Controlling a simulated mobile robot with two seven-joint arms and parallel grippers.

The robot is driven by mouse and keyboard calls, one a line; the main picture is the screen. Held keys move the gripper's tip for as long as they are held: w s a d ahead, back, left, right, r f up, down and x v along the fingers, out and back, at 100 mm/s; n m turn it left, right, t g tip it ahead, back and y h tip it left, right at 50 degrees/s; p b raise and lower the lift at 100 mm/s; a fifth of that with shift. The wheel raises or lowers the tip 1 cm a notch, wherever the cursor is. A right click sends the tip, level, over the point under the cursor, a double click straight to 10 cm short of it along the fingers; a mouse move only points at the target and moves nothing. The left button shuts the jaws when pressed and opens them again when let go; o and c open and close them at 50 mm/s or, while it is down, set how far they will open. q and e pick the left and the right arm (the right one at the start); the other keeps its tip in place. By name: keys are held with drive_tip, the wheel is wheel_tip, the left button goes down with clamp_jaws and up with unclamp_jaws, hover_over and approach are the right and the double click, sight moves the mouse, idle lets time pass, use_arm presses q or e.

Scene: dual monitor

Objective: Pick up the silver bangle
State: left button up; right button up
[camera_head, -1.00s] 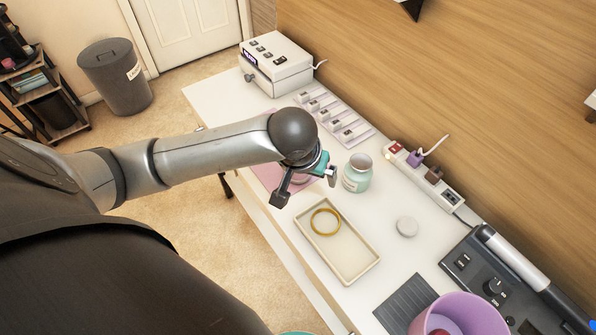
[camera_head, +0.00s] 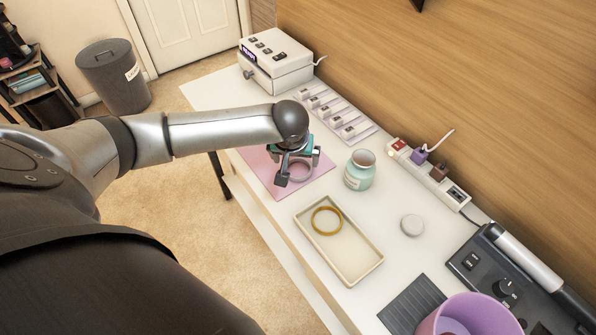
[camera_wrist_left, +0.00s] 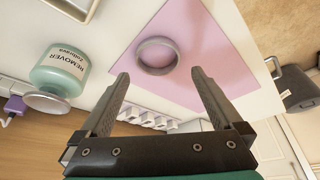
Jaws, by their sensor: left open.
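The silver bangle (camera_head: 299,170) lies on the pink mat (camera_head: 319,184) on the white table. In the left wrist view the bangle (camera_wrist_left: 157,56) shows as a grey ring on the pink mat (camera_wrist_left: 205,60), ahead of the fingertips and between their lines. My left gripper (camera_head: 297,172) is over the mat at the bangle, partly covering it in the head view. In the wrist view my left gripper (camera_wrist_left: 160,75) is open, with nothing between its fingers. My right gripper is not in view.
A cream tray (camera_head: 357,272) holding a gold bangle (camera_head: 326,220) lies in front of the mat. A remover jar (camera_head: 360,170) stands to the right of it. A power strip (camera_head: 431,178), a white disc (camera_head: 412,225) and a purple bowl (camera_head: 470,308) are farther right.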

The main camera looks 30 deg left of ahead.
sight(298, 170)
use_arm(q)
drive_tip(key=b+x, duration=0.2)
drive_tip(key=x, duration=0.3)
drive_tip(key=shift+s+d+f, duration=0.1)
drive_tip(key=shift+d+f, duration=0.1)
drive_tip(key=c, duration=0.7)
drive_tip(key=shift+r, duration=0.1)
drive_tip(key=c, duration=0.4)
drive_tip(key=shift+r, duration=0.1)
